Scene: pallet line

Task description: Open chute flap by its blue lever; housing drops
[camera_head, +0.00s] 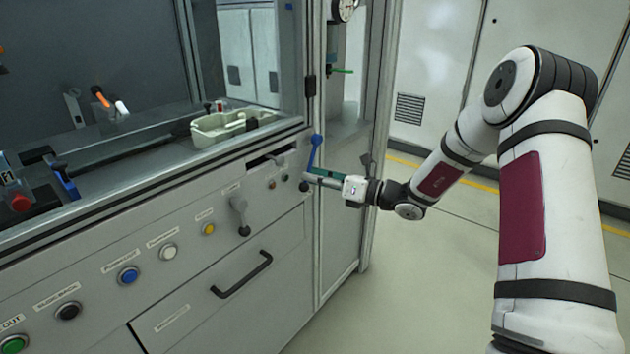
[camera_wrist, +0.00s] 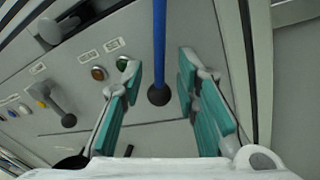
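The blue lever (camera_head: 315,152) is a thin rod at the right end of the grey machine front, running down to a dark ball knob (camera_head: 304,186). In the wrist view the blue rod (camera_wrist: 159,40) comes down from the top edge, with its black knob (camera_wrist: 158,95) at the lower end. My gripper (camera_head: 318,176) is at the lever. In the wrist view its teal fingers (camera_wrist: 158,72) are open, one on each side of the rod, with gaps on both sides. A pale, tray-like part (camera_head: 226,124) sits behind the window; I cannot tell whether it is the housing. The flap is not clearly identifiable.
A dark slot (camera_head: 272,158) opens in the front panel left of the lever. A grey lever (camera_head: 240,216), a drawer handle (camera_head: 242,276) and several coloured buttons line the panel. A metal frame post (camera_head: 312,85) stands close by. The floor (camera_head: 430,260) to the right is clear.

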